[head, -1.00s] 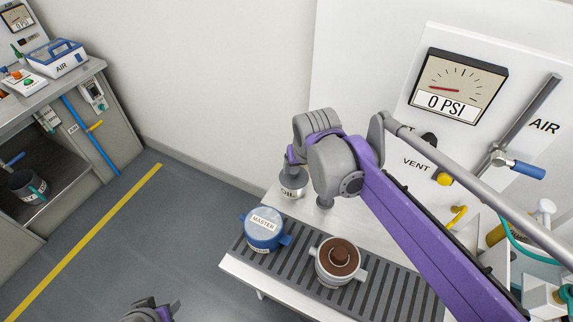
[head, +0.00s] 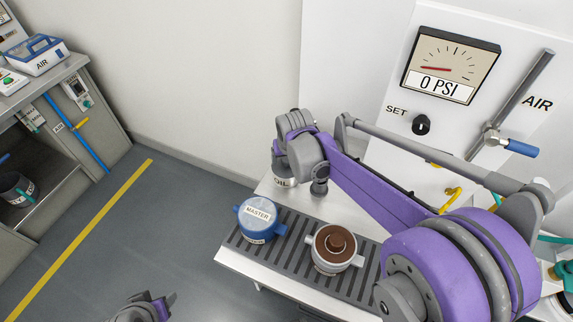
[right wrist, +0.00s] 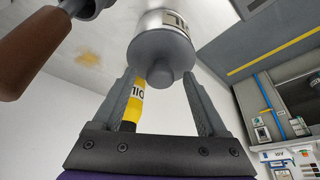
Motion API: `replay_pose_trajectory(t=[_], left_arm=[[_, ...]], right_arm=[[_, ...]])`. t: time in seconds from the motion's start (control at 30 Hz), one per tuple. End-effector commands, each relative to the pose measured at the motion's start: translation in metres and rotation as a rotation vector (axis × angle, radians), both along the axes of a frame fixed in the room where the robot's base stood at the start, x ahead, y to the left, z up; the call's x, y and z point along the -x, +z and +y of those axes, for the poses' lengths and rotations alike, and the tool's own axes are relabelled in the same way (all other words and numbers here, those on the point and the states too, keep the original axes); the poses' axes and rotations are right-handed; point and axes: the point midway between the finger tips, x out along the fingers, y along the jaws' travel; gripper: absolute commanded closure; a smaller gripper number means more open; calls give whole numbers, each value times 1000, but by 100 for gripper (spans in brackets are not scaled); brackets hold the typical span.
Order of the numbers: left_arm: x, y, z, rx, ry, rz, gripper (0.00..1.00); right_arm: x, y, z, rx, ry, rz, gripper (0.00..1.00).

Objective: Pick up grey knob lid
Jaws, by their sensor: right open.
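The grey knob lid (right wrist: 160,52) sits on a metal can in the right wrist view, its round knob pointing towards my gripper. My right gripper (right wrist: 160,76) is open, its two fingers apart on either side of the knob. I cannot tell whether a finger touches the lid. In the head view my right gripper (head: 280,150) is over the can labelled OIL (head: 283,182); my wrist hides most of the lid there. My left gripper (head: 145,306) shows only partly at the bottom edge of the head view; its jaws are unclear.
A blue MASTER pot (head: 257,220) and a metal pot with a brown inside (head: 334,246) stand on the slatted bench. The gauge panel (head: 450,62) rises behind. In the right wrist view a brown handle (right wrist: 38,50) and a yellow labelled container (right wrist: 131,103) are close by.

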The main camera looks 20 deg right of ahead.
Motion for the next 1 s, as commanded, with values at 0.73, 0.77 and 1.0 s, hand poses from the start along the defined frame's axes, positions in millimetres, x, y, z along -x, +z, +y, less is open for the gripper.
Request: replay_pose_trajectory(t=[0.73, 0.77, 1.0], left_arm=[[0, 0, 0, 0, 0, 0, 50], [0, 0, 0, 0, 0, 0, 50], [0, 1, 0, 0, 0, 0, 50]], right_arm=[[0, 0, 0, 0, 0, 0, 100], [0, 0, 0, 0, 0, 0, 100], [0, 5, 0, 0, 0, 0, 100]])
